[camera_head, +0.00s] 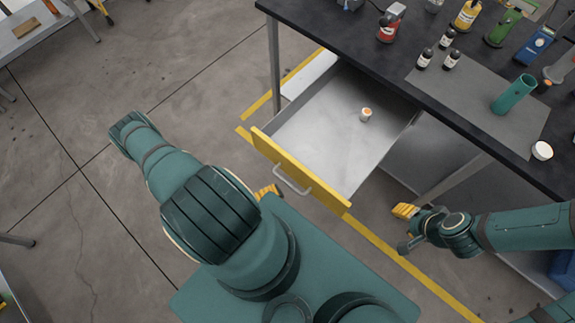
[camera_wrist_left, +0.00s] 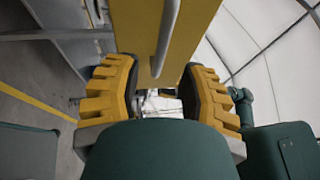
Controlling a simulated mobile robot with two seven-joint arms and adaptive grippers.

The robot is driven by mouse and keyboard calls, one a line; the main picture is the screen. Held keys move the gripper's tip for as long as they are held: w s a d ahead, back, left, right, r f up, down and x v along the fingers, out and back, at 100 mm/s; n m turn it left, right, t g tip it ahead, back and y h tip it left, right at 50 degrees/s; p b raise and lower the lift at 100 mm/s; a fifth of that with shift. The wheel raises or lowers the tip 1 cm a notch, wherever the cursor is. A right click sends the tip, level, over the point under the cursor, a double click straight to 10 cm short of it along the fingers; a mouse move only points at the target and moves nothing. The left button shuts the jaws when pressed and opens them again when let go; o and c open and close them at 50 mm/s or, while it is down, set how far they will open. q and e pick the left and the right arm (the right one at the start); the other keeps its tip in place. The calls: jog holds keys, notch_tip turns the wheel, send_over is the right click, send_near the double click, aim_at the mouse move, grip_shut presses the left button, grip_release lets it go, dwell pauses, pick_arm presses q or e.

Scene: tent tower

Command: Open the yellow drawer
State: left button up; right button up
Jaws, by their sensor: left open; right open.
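The yellow drawer's front (camera_head: 300,172) has a silver handle (camera_head: 291,180). The drawer stands pulled out from under the dark table, its grey tray in view with a small orange-capped bottle (camera_head: 366,114) inside. My left gripper (camera_head: 268,190) is mostly hidden behind my arm, just in front of the drawer front's left half. In the left wrist view its two yellow fingers (camera_wrist_left: 158,95) are spread, with the yellow front (camera_wrist_left: 185,45) and handle (camera_wrist_left: 167,40) ahead; contact cannot be told. My right gripper (camera_head: 405,210) is open, right of the drawer and apart from it.
The dark table (camera_head: 340,35) holds a grey mat (camera_head: 470,95) with dark bottles and a green cylinder (camera_head: 513,94). Yellow floor tape (camera_head: 400,260) runs past the drawer.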

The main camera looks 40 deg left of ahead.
pick_arm(q)
jog(key=v, duration=0.7)
jog(key=shift+s, duration=0.2)
dwell(0.4)
